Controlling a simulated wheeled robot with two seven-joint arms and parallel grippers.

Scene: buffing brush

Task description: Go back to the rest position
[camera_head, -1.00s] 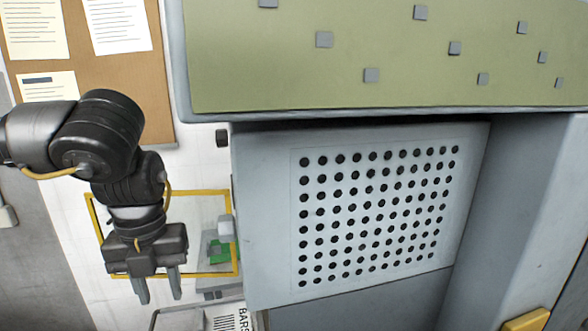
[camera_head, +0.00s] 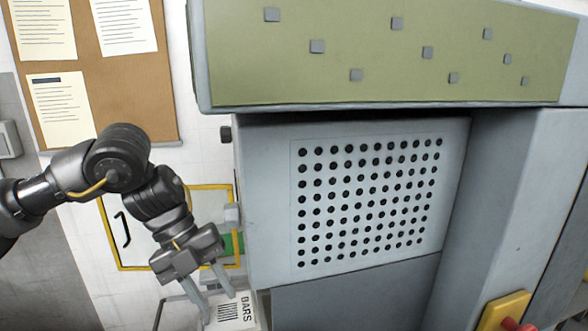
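My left gripper (camera_head: 214,287) hangs at the lower left of the head view, with its fingers pointing down. Its two fingers are spread apart and nothing shows between them. It is in front of a white surface with a label reading BARS (camera_head: 246,312), at the left side of the grey machine (camera_head: 372,295). I cannot tell whether it touches that surface. My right gripper does not show. No buffing brush can be made out.
The machine has a perforated panel (camera_head: 330,205) and a green top panel (camera_head: 290,75) with several grey squares. A yellow-framed panel (camera_head: 110,235) and a cork board (camera_head: 150,75) are on the wall. A yellow box with a red button (camera_head: 508,323) is at the lower right.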

